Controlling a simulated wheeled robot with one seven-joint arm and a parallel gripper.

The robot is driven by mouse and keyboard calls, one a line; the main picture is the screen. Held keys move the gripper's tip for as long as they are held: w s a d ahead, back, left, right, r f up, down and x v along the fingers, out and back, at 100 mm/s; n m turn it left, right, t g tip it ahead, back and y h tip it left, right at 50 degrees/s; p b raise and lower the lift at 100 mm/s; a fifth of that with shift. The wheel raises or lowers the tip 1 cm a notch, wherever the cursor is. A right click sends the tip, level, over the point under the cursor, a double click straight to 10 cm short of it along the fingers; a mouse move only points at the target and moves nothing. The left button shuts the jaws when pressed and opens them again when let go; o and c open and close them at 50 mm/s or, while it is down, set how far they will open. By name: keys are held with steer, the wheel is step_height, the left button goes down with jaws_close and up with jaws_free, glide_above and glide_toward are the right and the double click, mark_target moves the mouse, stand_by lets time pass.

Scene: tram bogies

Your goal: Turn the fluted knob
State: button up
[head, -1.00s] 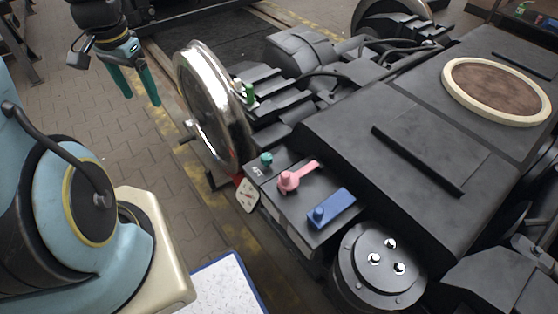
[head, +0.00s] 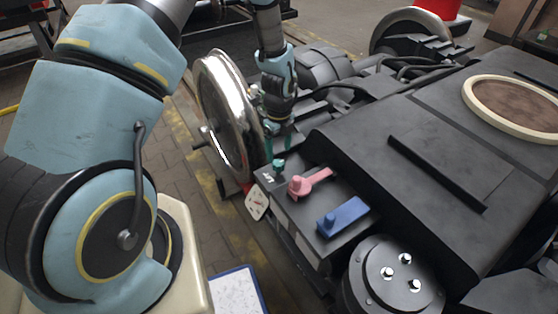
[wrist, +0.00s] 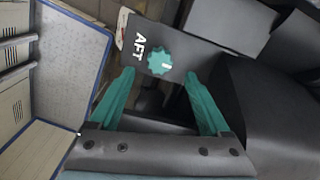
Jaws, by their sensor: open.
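The fluted knob (head: 279,165) is small and teal and stands on the left end of a dark panel on the bogie. In the wrist view the knob (wrist: 160,60) shows a scalloped rim and a white pointer mark, with the white letters "AFT" beside it. My gripper (head: 280,150) hangs just behind and above the knob in the head view. In the wrist view its two teal fingers (wrist: 160,82) are spread apart with nothing between them. The knob lies beyond the fingertips, roughly centred between them, and no contact shows.
On the same panel are a pink lever (head: 310,182) and a blue handle (head: 342,216). A shiny wheel (head: 228,115) stands left of my gripper. A round black cover with bolts (head: 390,280) is at the front. A white tag (head: 257,202) hangs by the panel's edge.

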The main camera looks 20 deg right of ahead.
mark_target(279, 162)
steer(key=shift+f, duration=2.7)
steer(key=shift+c, duration=0.4)
jaws_close()
steer(key=shift+n, duration=0.3)
